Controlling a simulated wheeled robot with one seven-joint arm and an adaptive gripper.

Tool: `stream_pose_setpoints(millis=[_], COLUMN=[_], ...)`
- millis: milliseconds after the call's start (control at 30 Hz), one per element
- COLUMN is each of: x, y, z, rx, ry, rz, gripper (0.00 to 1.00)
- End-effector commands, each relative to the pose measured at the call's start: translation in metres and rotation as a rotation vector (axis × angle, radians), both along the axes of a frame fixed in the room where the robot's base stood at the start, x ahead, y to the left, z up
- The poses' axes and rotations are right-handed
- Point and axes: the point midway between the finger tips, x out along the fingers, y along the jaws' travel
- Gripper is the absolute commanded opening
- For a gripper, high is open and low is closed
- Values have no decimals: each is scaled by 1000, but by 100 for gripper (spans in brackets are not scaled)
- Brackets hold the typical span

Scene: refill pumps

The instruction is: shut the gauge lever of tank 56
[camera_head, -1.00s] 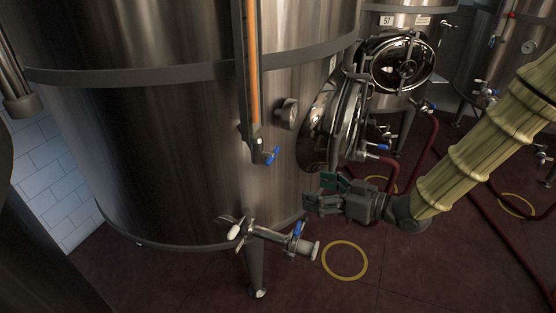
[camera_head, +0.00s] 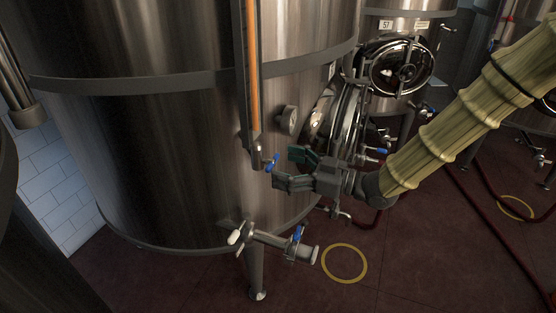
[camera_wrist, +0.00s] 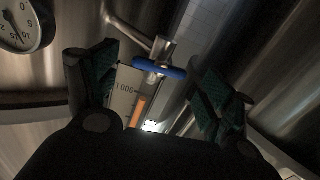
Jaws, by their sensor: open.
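The gauge lever (camera_head: 271,163) is a small blue handle at the foot of the sight gauge (camera_head: 254,85), an upright tube with an orange column on the near steel tank (camera_head: 150,150). In the wrist view the blue lever (camera_wrist: 160,69) lies crosswise beyond and between my open fingers. The gauge scale (camera_wrist: 124,92) also shows there, marked 1000. My gripper (camera_head: 282,169) is open and empty, its fingertips close to the right of the lever in the head view. It also shows in the wrist view (camera_wrist: 152,85). I cannot tell whether it touches the lever. No tank number 56 is readable.
A round dial (camera_head: 289,120) and an open manway door (camera_head: 350,120) are close to my gripper. A lower outlet valve with a blue handle (camera_head: 296,236) juts out below. Tank 57 (camera_head: 400,20) stands behind. Red hoses (camera_head: 510,240) lie on the floor at right.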

Motion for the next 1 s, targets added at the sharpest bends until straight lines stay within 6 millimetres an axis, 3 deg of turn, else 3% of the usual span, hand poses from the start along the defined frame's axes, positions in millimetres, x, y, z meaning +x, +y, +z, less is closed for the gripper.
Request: stream_pose_setpoints(millis=[200, 567, 600, 867, 1000], x=[8, 10, 10, 10, 10], y=[18, 22, 22, 22, 22], z=[0, 0, 0, 0, 0], rx=[-1, -1, -1, -1, 0], ry=[1, 0, 0, 0, 3], rz=[0, -1, -1, -1, -1], gripper=[82, 82, 81, 34, 34])
